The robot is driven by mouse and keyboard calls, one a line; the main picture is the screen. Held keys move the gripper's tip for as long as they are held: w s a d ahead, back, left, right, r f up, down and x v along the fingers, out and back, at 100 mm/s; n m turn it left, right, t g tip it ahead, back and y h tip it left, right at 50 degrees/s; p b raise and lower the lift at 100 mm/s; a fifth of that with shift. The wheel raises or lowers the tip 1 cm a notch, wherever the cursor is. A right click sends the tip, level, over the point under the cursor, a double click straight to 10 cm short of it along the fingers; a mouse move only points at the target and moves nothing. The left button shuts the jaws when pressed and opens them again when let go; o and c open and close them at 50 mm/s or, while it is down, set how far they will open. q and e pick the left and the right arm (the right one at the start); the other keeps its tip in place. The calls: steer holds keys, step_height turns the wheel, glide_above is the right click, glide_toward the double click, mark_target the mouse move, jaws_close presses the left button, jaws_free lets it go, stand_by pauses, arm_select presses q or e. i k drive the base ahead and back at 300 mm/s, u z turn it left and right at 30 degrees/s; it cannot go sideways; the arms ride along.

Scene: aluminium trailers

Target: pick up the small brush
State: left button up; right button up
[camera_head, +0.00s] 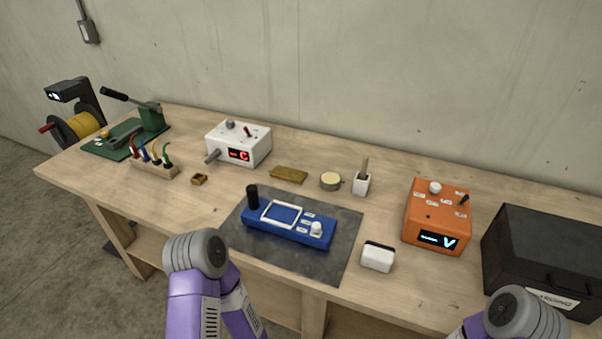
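A small white holder (361,186) stands upright near the back middle of the workbench. A thin brown wooden handle (365,165) sticks up out of it; it looks like the small brush, but its lower end is hidden inside the holder. My two purple and grey arms show at the bottom edge, one left of centre and one at the right. Neither gripper is in view.
A round tin (331,181) and a tan block (289,174) are left of the holder. A blue device (289,225) lies on a dark mat (342,259). A white block (378,258), an orange box (436,217) and a black case (545,262) are to the right.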

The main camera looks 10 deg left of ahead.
mark_target(362, 175)
steer(key=u, duration=0.45)
steer(key=k, duration=1.1)
steer(key=u, duration=0.15)
steer(key=i, duration=0.6)
steer(key=u, duration=0.15)
